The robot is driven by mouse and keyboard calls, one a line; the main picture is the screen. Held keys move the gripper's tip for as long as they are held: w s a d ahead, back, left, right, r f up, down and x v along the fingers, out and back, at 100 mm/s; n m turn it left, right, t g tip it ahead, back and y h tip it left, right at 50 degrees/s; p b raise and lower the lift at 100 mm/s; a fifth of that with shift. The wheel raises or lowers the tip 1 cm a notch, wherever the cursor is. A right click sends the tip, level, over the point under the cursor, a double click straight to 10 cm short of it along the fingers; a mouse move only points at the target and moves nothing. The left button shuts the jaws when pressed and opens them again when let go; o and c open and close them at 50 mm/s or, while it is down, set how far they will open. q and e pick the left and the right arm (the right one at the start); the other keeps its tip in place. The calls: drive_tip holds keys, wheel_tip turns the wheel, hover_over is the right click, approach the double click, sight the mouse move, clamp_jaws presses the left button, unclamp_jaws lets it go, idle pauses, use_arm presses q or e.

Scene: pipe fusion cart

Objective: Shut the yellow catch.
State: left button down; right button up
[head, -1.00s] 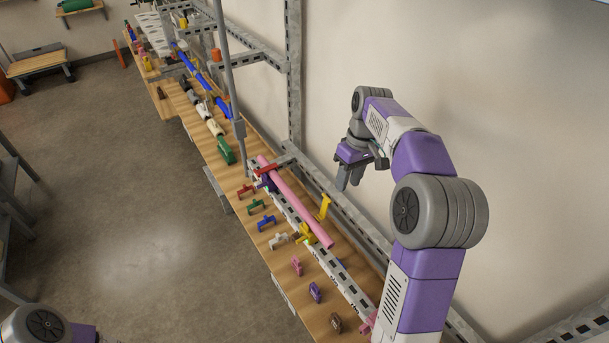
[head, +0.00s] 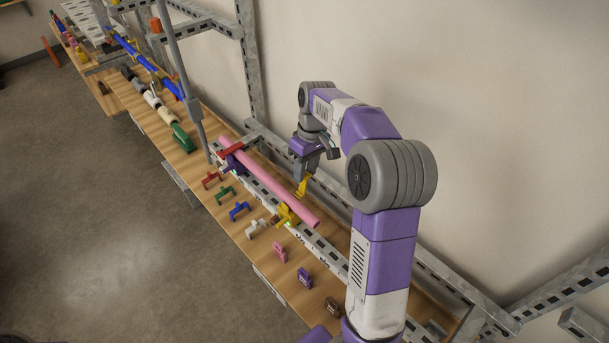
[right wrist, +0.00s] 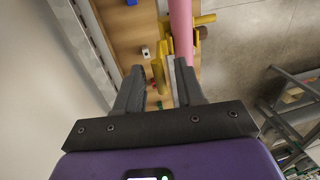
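The yellow catch (head: 302,187) stands up, swung open, on the wall side of the pink pipe (head: 268,180). Its yellow base (head: 286,214) is under the pipe near the pipe's close end. In the right wrist view the raised yellow catch (right wrist: 158,76) shows between the fingertips, with the pink pipe (right wrist: 181,28) beyond. My right gripper (head: 303,172) is just above the catch, pointing down. Its fingers (right wrist: 162,72) are apart and grip nothing; contact with the catch cannot be told. My left gripper is out of view.
A red catch (head: 231,152) lies across the pipe's far end. Several coloured clips, including a blue one (head: 239,210), stand along the wooden bench's front. A grey upright post (head: 187,85) rises beyond the pipe, and a wall runs along the right.

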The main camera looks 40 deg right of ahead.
drive_tip(key=shift+a+f, duration=0.15)
drive_tip(key=shift+f, duration=0.65)
clamp_jaws()
